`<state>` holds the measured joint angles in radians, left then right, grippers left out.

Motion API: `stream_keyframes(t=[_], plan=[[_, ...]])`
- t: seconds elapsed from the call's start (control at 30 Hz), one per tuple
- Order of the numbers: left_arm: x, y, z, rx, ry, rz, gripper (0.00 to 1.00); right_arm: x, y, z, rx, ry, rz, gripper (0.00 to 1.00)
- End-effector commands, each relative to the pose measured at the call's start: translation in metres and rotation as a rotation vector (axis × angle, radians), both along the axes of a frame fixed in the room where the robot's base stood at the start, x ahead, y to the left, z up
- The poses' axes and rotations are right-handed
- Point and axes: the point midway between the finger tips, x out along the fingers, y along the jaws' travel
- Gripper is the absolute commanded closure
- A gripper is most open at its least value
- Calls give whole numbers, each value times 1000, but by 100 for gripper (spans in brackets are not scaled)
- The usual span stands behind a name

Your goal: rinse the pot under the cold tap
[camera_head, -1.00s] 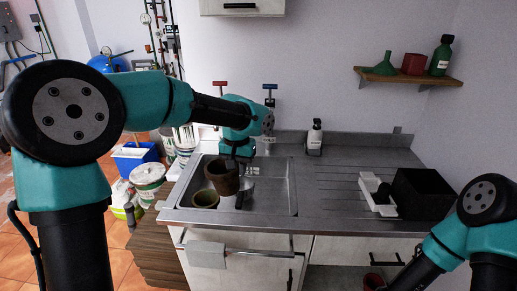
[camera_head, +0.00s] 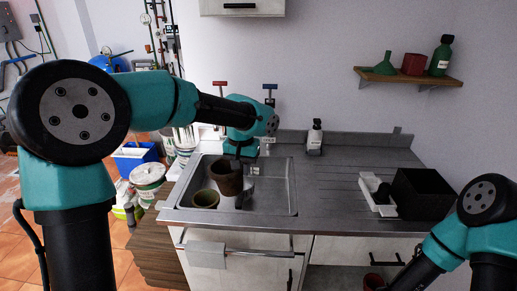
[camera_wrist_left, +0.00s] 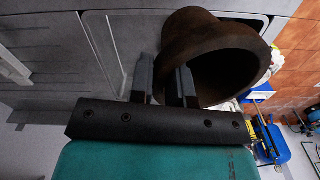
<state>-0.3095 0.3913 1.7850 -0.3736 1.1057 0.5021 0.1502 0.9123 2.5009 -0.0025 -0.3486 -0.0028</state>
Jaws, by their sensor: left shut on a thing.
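My left gripper (camera_head: 240,161) is shut on the brown pot (camera_head: 227,180) and holds it over the metal sink (camera_head: 278,200). In the left wrist view, the fingers (camera_wrist_left: 165,72) pinch the rim of the pot (camera_wrist_left: 225,65), whose mouth faces the camera. The pot is slightly tilted. A tap with a blue handle (camera_head: 270,87) stands behind the sink, and one with a red handle (camera_head: 220,85) is to its left. My left arm hides their lower parts. No running water is visible. My right arm shows at the lower right; its gripper is out of view.
A soap bottle (camera_head: 314,137), a white tray (camera_head: 366,185) and a black box (camera_head: 424,194) are on the right counter. The ribbed drainer (camera_head: 325,190) between sink and tray is clear.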

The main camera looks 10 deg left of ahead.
Motion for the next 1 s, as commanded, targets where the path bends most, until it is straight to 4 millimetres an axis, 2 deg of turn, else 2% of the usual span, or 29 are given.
stream_keyframes(t=[0.43,1.0], plan=[[0,0,0,0,0,0,100,0,0,0,0,0,0,6],[-2,12,0,0,0,0,100,0,0,0,0,0,0,6]])
